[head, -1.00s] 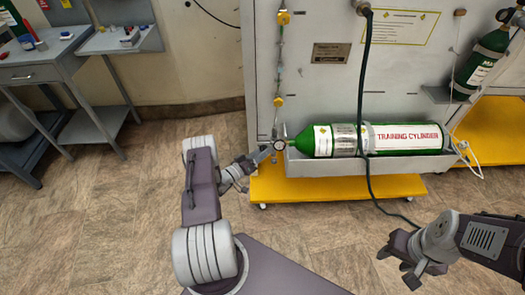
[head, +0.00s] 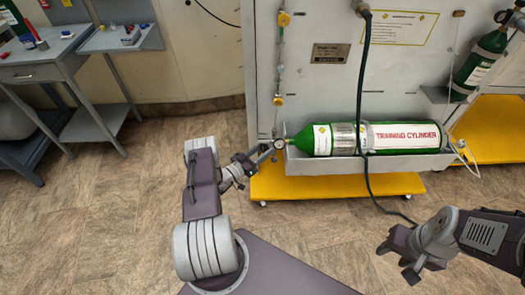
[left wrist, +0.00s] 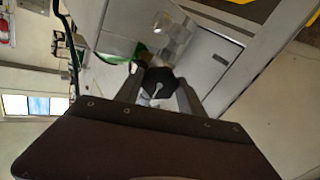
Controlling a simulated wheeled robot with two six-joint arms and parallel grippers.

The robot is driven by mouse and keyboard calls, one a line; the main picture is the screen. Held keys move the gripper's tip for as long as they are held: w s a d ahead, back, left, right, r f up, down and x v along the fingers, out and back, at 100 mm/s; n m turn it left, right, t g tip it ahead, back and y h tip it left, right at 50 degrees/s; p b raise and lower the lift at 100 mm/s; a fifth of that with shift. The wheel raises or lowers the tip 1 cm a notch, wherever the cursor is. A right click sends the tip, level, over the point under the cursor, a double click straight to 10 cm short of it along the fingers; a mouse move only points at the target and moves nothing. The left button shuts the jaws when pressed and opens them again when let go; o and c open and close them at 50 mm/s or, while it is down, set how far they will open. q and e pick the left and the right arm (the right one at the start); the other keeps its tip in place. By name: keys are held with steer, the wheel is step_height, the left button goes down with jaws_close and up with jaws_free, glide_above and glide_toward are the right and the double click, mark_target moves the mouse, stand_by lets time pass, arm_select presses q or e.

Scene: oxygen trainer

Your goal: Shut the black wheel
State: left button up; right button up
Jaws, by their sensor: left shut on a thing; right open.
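The black wheel (left wrist: 158,80) shows in the left wrist view as a dark round knob with a pale mark, between the two fingers of my left gripper (left wrist: 158,92). The fingers are shut on it. In the head view my left gripper (head: 266,152) is at the left end of the green training cylinder (head: 400,137), beside a small round white gauge (head: 279,144). I cannot make out the wheel there. My right gripper (head: 397,258) is open and empty over the floor at the lower right, away from the cylinder.
The cylinder lies in a grey trough (head: 350,166) on a panel with a yellow base (head: 330,187). A dark hose (head: 364,90) hangs across it. Grey side tables (head: 45,65) stand at the far left. The floor between them and the panel is clear.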

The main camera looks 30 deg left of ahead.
arm_select(q)
steer(key=shift+f, duration=0.1)
steer(key=o, duration=1.4)
steer(key=shift+c, duration=0.2)
steer(key=shift+s, duration=0.15)
steer(key=p+v, duration=0.2)
steer(key=v, duration=0.7)
